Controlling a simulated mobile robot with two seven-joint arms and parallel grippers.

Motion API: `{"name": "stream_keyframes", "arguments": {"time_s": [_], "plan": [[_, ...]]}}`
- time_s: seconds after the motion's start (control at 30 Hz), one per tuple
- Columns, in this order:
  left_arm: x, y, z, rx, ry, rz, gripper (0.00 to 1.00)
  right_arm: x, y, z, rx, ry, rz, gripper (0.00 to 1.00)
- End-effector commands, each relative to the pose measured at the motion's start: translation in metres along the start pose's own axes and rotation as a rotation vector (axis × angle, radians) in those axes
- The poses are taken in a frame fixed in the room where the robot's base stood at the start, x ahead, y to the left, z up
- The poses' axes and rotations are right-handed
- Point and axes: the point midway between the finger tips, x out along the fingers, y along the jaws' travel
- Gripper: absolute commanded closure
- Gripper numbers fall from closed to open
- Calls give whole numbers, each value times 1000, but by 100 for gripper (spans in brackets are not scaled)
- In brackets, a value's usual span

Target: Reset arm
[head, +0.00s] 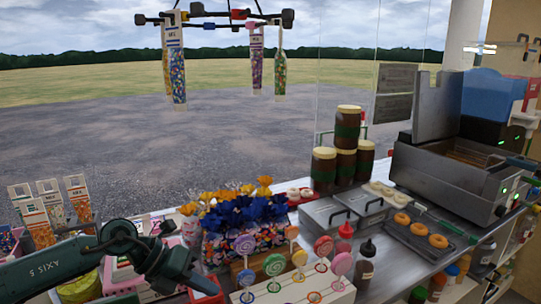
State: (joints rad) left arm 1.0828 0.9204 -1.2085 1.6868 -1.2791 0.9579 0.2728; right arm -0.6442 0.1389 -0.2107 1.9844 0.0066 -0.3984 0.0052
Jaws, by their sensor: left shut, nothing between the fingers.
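My left arm comes in from the lower left, dark green-grey. My left gripper (200,284) is at its end, low in the picture, shut with nothing held. It is over the front of the counter, just left of the white lollipop stand (290,290). A red item shows close beside its fingers, and part of the gripper is hard to make out against it. My right gripper is not in view.
Blue and orange wrapped sweets (240,215) stand behind the gripper. Sauce bottles (364,268), lidded metal bins (335,218), a doughnut tray (420,243) and stacked jars (347,135) fill the counter to the right. Sweet bags (176,70) hang overhead. The counter is crowded.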

Motion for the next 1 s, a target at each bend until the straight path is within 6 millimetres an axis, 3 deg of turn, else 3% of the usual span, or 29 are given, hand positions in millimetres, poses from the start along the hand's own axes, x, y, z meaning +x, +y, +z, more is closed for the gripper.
{"name": "stream_keyframes", "arguments": {"time_s": [0.03,0.1,0.2,0.27,0.33,0.47,0.57,0.67,0.73,0.83,1.0], "plan": [[24,-34,-5,-22,-43,-143,100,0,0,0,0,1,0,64],[42,-83,-3,-90,-145,-356,100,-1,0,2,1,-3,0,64],[44,-136,6,-261,-311,-627,100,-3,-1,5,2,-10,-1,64],[37,-154,14,-402,-417,-762,100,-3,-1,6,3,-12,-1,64],[24,-158,23,-593,-545,-888,100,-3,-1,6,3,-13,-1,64],[2,-125,28,-1021,-780,-1015,100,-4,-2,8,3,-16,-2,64],[-4,-74,11,-1392,-947,-1007,100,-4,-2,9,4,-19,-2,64],[0,-16,-32,-1780,-1084,-901,100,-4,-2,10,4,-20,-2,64],[5,16,-71,-2019,-1150,-787,100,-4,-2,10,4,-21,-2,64],[12,43,-121,-2261,-1197,-624,100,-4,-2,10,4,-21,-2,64],[19,63,-188,-2525,-1221,-389,100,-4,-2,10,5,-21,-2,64]]}}
